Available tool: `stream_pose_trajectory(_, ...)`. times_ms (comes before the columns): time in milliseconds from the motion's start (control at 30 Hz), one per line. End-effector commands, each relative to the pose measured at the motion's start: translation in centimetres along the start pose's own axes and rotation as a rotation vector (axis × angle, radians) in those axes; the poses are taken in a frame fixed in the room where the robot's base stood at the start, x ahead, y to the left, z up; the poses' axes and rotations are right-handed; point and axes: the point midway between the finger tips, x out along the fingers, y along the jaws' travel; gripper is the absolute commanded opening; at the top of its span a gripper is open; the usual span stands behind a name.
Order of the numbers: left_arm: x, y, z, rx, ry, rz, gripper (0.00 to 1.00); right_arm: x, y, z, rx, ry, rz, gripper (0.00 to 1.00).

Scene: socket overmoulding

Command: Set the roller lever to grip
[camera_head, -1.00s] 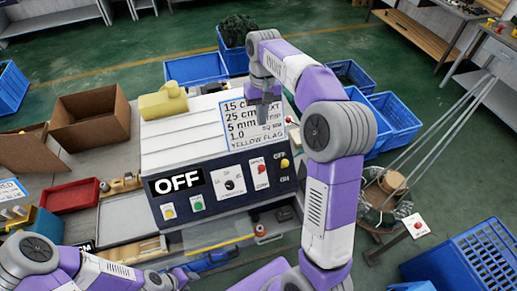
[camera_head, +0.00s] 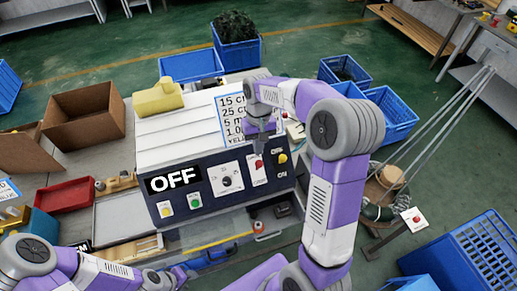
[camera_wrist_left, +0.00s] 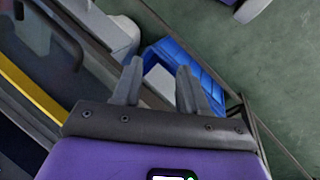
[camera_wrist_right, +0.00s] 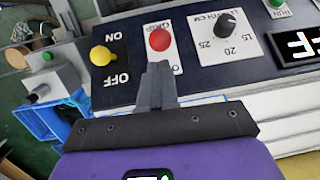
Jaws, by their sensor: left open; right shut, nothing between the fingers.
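The roller lever is a red knob (camera_head: 258,165) on a white plate on the machine's dark front panel. In the right wrist view the red knob (camera_wrist_right: 159,39) lies near the GRIP end of its label; the other end's lettering is mostly hidden by my fingers. My right gripper (camera_head: 259,146) is shut and empty, just behind the knob in the head view. It also shows in the right wrist view (camera_wrist_right: 156,72), with its tips just below the knob; contact cannot be told. My left gripper (camera_wrist_left: 158,78) is open and empty, low at the machine's front.
A yellow knob (camera_wrist_right: 100,56) marked ON and OFF stands beside the lever. A black dial (camera_head: 227,181) and green and yellow buttons share the panel. The OFF display (camera_head: 173,179) is at its left. A white sign (camera_head: 230,112) stands behind, partly hidden by my right arm.

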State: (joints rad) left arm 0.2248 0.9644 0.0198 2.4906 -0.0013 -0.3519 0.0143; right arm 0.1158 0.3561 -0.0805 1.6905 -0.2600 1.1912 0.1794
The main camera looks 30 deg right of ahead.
Motion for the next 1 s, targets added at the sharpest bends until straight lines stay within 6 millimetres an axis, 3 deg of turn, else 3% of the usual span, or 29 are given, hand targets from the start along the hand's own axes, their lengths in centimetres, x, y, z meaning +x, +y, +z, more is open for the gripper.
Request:
stream_pose_trajectory(533, 0.1, 0.0, 0.0, 0.000, 0.000, 0.000, 0.43, 0.5, -0.2, 0.7, 0.000, 0.001, 0.000, 0.00)
stream_pose_trajectory(1000, 1.5, -0.6, -0.1, 0.000, 0.000, 0.000, 0.43, 0.7, -1.1, 0.7, -0.025, 0.074, 0.003, 0.00)
